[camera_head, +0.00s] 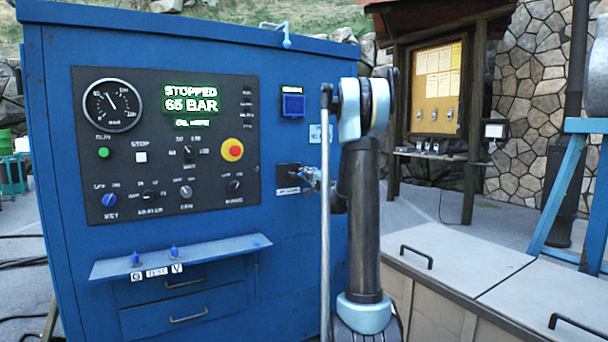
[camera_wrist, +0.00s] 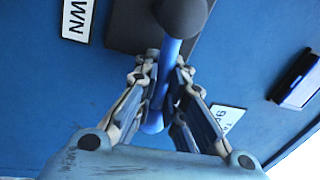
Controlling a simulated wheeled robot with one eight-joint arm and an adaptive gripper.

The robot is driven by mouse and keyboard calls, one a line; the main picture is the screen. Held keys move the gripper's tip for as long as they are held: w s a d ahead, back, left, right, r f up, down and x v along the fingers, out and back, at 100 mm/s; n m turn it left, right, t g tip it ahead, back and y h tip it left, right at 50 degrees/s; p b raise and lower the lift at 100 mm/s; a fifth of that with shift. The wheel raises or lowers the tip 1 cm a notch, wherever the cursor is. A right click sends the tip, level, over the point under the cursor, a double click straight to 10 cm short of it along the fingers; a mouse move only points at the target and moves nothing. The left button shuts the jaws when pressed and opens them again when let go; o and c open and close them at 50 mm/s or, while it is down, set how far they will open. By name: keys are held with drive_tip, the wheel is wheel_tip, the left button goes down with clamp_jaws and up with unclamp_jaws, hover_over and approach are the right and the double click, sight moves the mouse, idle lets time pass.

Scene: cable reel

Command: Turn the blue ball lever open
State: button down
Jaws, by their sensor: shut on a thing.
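The blue lever (camera_wrist: 170,62) shows in the wrist view as a blue bar running between my fingers. A dark rounded piece (camera_wrist: 183,15) is at its upper end, in front of a dark plate. A rounded blue part (camera_wrist: 152,122) shows lower down between the fingers. My gripper (camera_wrist: 160,75) is shut on the lever, with a finger on each side. In the head view, my gripper (camera_head: 312,178) is small at the right of the cabinet front, beside the dark plate (camera_head: 288,178). My arm and the gripper hide most of the lever there.
The blue cabinet (camera_head: 290,240) carries a control panel (camera_head: 160,190) with a gauge, knobs and a display reading "STOPPED 65 BAR". A blue shelf (camera_head: 205,257) juts out below it. A blue square device (camera_head: 293,104) sits above the plate. Pale lidded boxes (camera_head: 450,255) stand at right.

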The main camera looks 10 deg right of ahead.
drive_tip(key=shift+w+d+f+m+h, duration=0.25)
drive_tip(key=shift+d+f+m, duration=0.2)
drive_tip(key=shift+m, duration=0.55)
drive_tip(key=shift+s, duration=0.15)
drive_tip(key=c, duration=1.7)
unclamp_jaws()
drive_tip(key=shift+d+f, duration=0.1)
drive_tip(key=shift+o, duration=0.2)
drive_tip(key=v, duration=1.2)
drive_tip(key=shift+f, duration=0.25)
